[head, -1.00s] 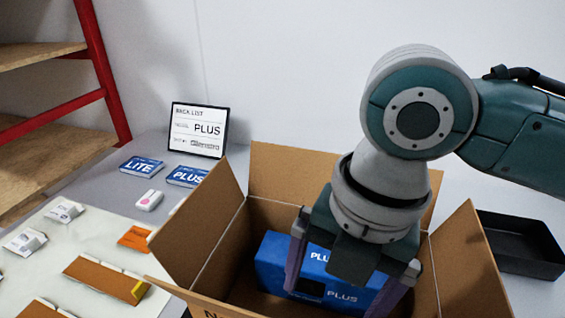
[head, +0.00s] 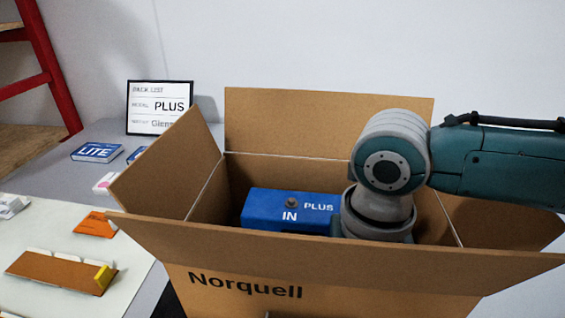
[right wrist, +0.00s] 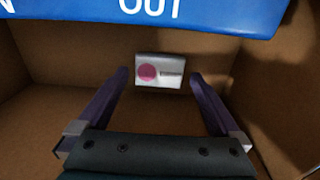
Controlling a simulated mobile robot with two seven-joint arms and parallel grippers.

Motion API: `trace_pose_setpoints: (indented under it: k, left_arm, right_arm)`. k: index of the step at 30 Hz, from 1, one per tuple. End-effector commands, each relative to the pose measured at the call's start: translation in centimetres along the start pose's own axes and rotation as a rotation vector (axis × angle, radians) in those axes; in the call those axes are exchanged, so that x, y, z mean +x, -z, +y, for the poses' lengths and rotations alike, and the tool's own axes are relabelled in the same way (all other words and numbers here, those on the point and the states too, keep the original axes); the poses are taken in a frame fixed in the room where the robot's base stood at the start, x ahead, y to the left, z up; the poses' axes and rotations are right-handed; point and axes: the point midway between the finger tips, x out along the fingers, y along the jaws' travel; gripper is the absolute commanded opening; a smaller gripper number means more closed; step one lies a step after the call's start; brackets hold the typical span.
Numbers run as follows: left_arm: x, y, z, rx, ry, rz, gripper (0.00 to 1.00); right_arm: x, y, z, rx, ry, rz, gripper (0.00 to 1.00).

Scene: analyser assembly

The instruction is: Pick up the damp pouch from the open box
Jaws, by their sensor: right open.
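The open cardboard box (head: 380,290) stands at the right of the head view, flaps spread. A small white pouch with a pink round mark (right wrist: 173,82) lies inside it in the right wrist view. My right gripper (right wrist: 160,78) is open, its two purple fingers reaching towards the pouch with one tip on either side. In the head view the right arm reaches down into the box and the gripper is hidden behind the front flap. My left gripper is in no view.
A blue analyser unit (head: 262,209) marked IN and PLUS sits inside the box, close to my right wrist; it also crosses the top of the right wrist view (right wrist: 215,14). The box walls are near. A pack list sign (head: 158,128) and LITE box (head: 97,152) stand left.

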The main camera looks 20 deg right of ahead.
Motion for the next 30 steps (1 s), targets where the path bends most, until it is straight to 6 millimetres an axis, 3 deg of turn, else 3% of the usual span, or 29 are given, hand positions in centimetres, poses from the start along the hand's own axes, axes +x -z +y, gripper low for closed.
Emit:
trace_pose_setpoints:
  k: [3,11,30]
  left_arm:
    - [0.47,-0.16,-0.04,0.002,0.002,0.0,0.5]
    - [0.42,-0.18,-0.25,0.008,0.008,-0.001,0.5]
    - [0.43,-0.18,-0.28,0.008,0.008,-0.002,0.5]
  right_arm:
    - [1.39,0.03,0.03,-0.001,0.0,0.001,1.0]
    - [1.5,-0.02,0.02,-0.001,-0.001,-0.001,1.0]
    - [1.47,-0.03,0.02,-0.001,-0.001,-0.001,0.29]
